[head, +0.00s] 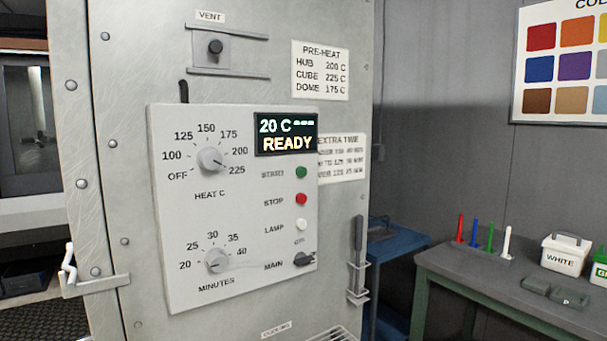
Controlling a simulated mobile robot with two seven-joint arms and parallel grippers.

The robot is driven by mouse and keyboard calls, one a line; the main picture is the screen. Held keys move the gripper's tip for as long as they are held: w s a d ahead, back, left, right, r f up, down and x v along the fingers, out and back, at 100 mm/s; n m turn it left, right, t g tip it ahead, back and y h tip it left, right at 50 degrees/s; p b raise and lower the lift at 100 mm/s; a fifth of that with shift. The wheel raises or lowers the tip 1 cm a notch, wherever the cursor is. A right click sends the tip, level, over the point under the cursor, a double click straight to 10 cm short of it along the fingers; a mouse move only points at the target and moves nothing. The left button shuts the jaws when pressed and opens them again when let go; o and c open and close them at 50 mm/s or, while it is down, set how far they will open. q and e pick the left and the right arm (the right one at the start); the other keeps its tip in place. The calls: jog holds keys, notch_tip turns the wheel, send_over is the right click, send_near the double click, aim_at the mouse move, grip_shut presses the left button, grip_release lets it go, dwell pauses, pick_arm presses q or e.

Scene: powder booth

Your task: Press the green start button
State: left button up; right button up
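The green start button (301,172) is on the right side of the grey control panel (180,255), beside a worn label. The red stop button (301,199) sits below it, and a white lamp (301,225) is below that. The display (286,134) at the panel's top right reads 20 C and READY. The heat dial (211,158) and minutes dial (217,260) are on the left of the panel. A dark main switch (304,259) is at the lower right. Neither of my grippers is in view.
A vent slider (215,47) is above the panel. A dark-handled tool (358,250) hangs on the cabinet's right edge. A workbench (470,272) at the right holds coloured sticks and a white box (565,254). The space before the panel looks clear.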

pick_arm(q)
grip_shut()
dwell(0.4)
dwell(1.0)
